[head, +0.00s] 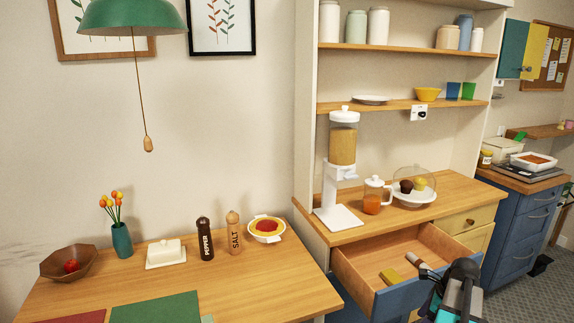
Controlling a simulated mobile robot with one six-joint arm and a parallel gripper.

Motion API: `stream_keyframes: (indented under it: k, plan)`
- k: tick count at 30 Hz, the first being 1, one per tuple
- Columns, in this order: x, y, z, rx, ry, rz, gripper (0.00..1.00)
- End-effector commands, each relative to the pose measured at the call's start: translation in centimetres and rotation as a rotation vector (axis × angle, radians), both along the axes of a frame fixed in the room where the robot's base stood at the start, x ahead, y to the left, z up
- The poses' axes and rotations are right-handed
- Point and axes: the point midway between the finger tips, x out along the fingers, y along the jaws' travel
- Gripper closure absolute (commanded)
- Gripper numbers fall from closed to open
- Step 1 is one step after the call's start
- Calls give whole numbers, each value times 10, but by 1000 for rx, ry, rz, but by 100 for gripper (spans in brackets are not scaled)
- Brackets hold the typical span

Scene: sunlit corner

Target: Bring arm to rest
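My gripper (462,272) is at the lower right, in front of the open drawer (372,262). It covers part of the drawer's blue front. Its dark upper end and teal parts show, but I cannot make out its fingertips or whether it holds anything. The drawer is pulled out beneath the hutch counter (345,232). A small yellowish block (391,276) and a light cylinder with a dark end (424,268) lie inside it.
A cereal dispenser (341,165), a jug (374,196) and a domed cake plate (413,192) stand on the counter. The wooden table (235,285) at left holds a bowl, vase, butter dish, shakers and pie. A green lamp (132,16) hangs above. Floor (530,290) shows at far right.

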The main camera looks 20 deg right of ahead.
Motion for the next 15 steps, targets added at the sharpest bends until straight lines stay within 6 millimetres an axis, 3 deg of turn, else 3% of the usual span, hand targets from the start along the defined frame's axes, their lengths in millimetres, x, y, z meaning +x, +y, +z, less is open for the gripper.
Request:
stream_keyframes:
  k: [1,6,15]
  plan:
    - [7,18,-18,0,11,64,30]
    - [25,69,-67,-10,35,286,30]
    - [38,161,-146,-17,71,682,30]
